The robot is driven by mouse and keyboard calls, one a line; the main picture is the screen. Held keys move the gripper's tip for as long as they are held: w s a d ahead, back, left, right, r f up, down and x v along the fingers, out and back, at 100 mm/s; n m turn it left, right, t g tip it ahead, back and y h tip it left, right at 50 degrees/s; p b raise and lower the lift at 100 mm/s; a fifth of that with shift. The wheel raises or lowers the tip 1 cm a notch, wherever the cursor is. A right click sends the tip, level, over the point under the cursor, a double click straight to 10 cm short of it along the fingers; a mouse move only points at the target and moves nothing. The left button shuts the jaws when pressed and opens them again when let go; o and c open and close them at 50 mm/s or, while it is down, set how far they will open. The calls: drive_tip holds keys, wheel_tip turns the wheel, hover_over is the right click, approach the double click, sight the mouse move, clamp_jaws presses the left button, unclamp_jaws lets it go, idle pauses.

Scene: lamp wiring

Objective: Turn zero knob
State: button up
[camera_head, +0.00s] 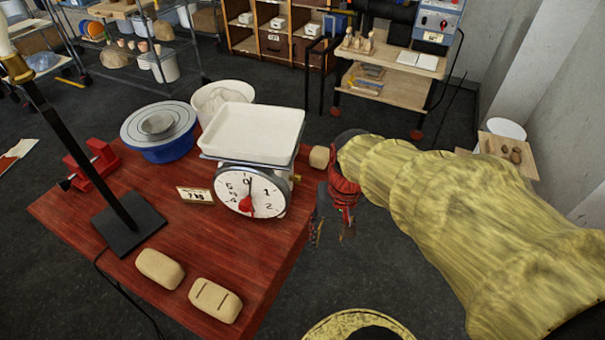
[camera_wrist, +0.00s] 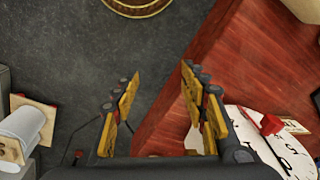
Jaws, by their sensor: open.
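A kitchen scale with a white pan (camera_head: 255,130) and a round white dial (camera_head: 250,192) stands at the right part of the red table. A small brass-coloured knob (camera_head: 297,179) sticks out of the scale's right side. My gripper (camera_head: 332,236) is open and empty, pointing down just beyond the table's right edge, to the right of the knob and apart from it. The wrist view shows the spread fingers (camera_wrist: 158,92) and part of the dial (camera_wrist: 262,140) at lower right; I cannot make out the knob there.
A dough piece (camera_head: 319,157) lies behind the knob near my wrist. Open floor lies right of the table.

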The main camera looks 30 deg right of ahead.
wheel_tip(320, 180, down, 6)
drive_tip(key=s+d+m+g+y+p, duration=0.1)
drive_tip(key=d+m+y+p, duration=0.15)
drive_tip(key=m+y, duration=0.35)
drive_tip(key=m+t+y+p, duration=0.3)
drive_tip(key=m+t+y, duration=0.3)
drive_tip(key=m+t, duration=0.9)
approach(296, 179)
drive_tip(key=w+a+m+g+b, duration=0.1)
drive_tip(key=w+a+m+b, duration=0.1)
drive_tip(key=w+a, duration=0.2)
drive_tip(key=w, duration=0.2)
drive_tip(key=shift+w+g, duration=0.4)
drive_tip(key=shift+r, duration=0.15)
drive_tip(key=c, duration=0.4)
drive_tip(key=c, duration=0.7)
clamp_jaws()
